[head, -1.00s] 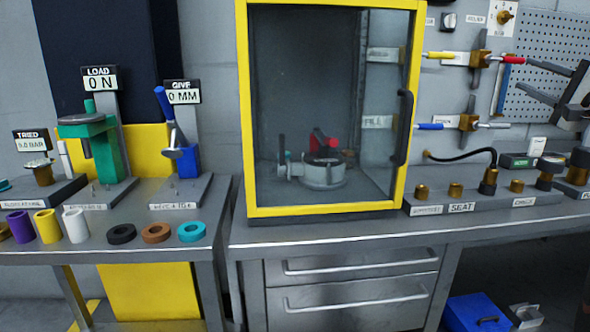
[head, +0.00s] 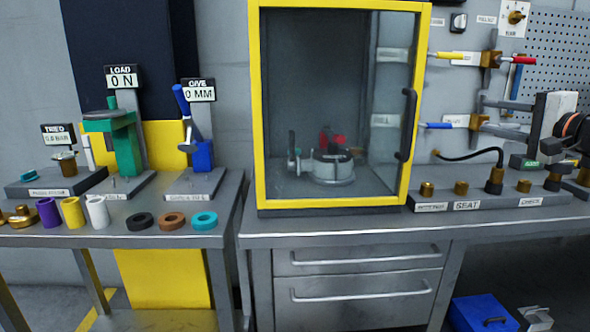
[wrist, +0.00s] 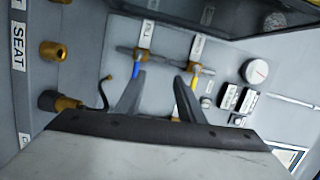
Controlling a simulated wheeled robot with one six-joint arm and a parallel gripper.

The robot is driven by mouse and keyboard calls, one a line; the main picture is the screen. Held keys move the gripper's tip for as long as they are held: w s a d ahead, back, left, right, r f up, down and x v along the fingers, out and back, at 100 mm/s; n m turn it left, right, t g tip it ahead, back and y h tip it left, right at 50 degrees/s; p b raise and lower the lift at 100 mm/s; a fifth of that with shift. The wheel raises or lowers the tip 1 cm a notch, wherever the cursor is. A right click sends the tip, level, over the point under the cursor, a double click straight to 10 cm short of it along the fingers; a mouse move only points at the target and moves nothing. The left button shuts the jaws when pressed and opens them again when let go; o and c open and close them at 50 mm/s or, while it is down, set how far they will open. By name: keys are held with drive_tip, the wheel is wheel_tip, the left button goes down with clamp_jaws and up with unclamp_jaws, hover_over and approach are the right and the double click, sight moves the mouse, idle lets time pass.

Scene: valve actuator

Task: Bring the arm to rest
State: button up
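My gripper (head: 483,114) shows at the right of the head view, in front of the wall valves and above the right bench. Its two dark fingers point left and are spread apart. In the wrist view my gripper (wrist: 160,76) is open, with nothing between the fingers. Behind them are the blue-handled valve (wrist: 138,68) and the yellow-handled valve (wrist: 193,78). My wrist, with an orange ring, is cut off by the head view's right edge.
The right bench carries a yellow-framed cabinet (head: 254,120), its door closed, and a row of brass fittings on the SEAT block (head: 480,205). A black hose (head: 468,155) arches behind. The left bench (head: 120,238) holds gauges, sleeves and rings. A blue box (head: 483,314) is below.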

drive_tip(key=s+a+f+n+g+y, duration=0.1)
drive_tip(key=s+a+f+n+g, duration=0.25)
drive_tip(key=a+f, duration=0.6)
drive_tip(key=s+a+f+n+g, duration=0.3)
drive_tip(key=s+a+f+g, duration=0.2)
drive_tip(key=a+f, duration=0.4)
drive_tip(key=s+d+f+n+g+h, duration=0.1)
drive_tip(key=s+f+n+g+h, duration=0.3)
drive_tip(key=s+f, duration=1.2)
wheel_tip(320, 180, down, 2)
drive_tip(key=n+h, duration=0.1)
drive_tip(key=n, duration=0.2)
drive_tip(key=shift+f+n, duration=0.15)
drive_tip(key=shift+n, duration=0.2)
idle(3.8)
